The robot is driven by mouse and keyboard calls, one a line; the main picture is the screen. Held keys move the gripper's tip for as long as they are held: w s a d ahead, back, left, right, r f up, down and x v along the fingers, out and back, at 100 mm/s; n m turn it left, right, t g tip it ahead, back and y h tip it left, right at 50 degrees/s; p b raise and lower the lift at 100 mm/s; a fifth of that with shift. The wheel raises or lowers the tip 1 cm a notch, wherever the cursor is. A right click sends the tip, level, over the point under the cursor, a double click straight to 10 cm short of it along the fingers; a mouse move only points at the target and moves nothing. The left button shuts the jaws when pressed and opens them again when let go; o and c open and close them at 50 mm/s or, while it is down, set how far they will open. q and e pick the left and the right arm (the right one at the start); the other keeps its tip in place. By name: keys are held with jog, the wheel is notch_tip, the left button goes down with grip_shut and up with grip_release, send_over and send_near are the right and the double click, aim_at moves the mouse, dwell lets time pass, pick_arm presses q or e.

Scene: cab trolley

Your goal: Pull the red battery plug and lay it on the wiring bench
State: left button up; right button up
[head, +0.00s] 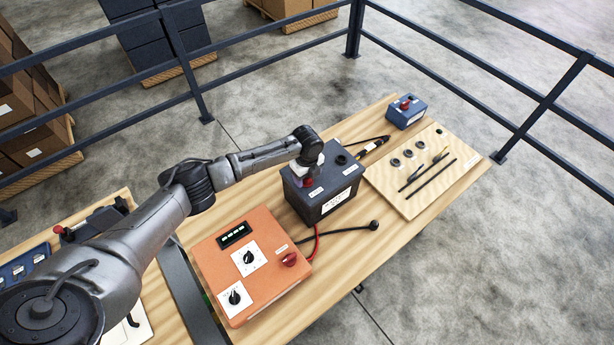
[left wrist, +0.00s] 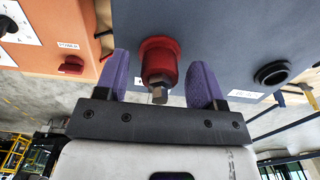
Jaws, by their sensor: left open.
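The red battery plug (left wrist: 158,62) is on top of the dark grey battery (left wrist: 215,35), with a metal stub pointing at the left wrist camera. In the head view, the plug (head: 308,182) shows as a small red patch on the battery (head: 310,205). My left gripper (left wrist: 159,70) is open, with one purple finger on each side of the plug. Whether the fingers touch it, I cannot tell. In the head view my left gripper (head: 308,163) is just above the battery and partly covers its top. The wooden bench (head: 345,268) carries the battery. My right gripper is not in view.
An orange control box (head: 212,265) stands left of the battery. A black cable (head: 345,230) lies in front. A tool board (head: 410,205) and a blue box (head: 406,111) are to the right. Dark railings (head: 450,45) run behind. Bare wood is free along the front edge.

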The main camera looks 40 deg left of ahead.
pick_arm(q)
jog(key=shift+c, duration=0.4)
jog(key=c, duration=0.3)
grip_shut()
jog(key=shift+r, duration=0.2)
jog(key=shift+r+p, duration=0.65)
jog(key=shift+p, duration=0.1)
jog(key=shift+r+p, duration=0.9)
jog(key=shift+r, duration=0.05)
jog(key=shift+r+p, duration=1.2)
jog(key=shift+r, duration=0.05)
